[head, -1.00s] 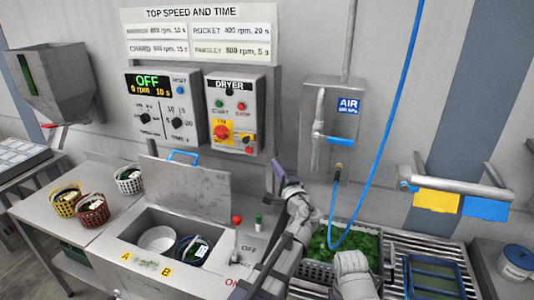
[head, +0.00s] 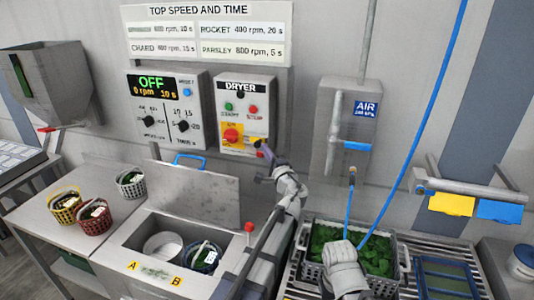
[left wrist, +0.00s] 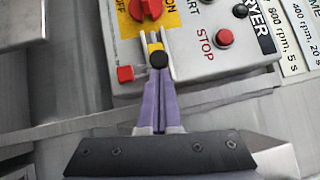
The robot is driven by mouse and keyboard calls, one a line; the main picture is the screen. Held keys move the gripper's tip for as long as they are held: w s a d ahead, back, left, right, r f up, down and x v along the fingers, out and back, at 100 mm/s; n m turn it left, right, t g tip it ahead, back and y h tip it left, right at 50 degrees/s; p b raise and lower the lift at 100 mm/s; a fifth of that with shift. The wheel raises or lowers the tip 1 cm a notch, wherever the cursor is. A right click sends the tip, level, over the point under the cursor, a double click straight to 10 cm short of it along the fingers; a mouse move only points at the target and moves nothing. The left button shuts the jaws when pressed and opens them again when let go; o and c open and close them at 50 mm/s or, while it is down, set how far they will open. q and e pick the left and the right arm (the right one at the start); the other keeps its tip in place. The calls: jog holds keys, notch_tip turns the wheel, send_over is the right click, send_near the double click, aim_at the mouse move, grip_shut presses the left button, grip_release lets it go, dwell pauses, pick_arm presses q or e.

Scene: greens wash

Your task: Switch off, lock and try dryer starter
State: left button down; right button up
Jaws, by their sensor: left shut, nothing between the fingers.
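The grey dryer starter box (head: 242,90) is on the wall, with a red rotary switch (head: 231,136) on a yellow ON/OFF plate, a green START button (head: 229,107) and a red STOP button (head: 253,110). I cannot tell the switch position. In the left wrist view, a yellow piece (left wrist: 154,46) sits between two thin metal prongs beside the switch (left wrist: 146,7), with a round black knob (left wrist: 158,60) below it. My left gripper (head: 266,152) is shut and empty; its purple fingertips (left wrist: 159,78) are at the black knob, contact unclear.
A dryer tub (head: 140,238) with a raised lid stands below. A red knob (head: 249,227) is at its right. A crate of greens (head: 385,254) and a blue air hose (head: 424,100) are to the right. Small baskets (head: 92,220) stand at the left.

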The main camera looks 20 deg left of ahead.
aim_at(253, 142)
pick_arm(q)
jog(key=shift+w+d, duration=0.1)
jog(key=shift+d, duration=0.15)
jog(key=a, duration=0.4)
jog(key=shift+a, duration=0.25)
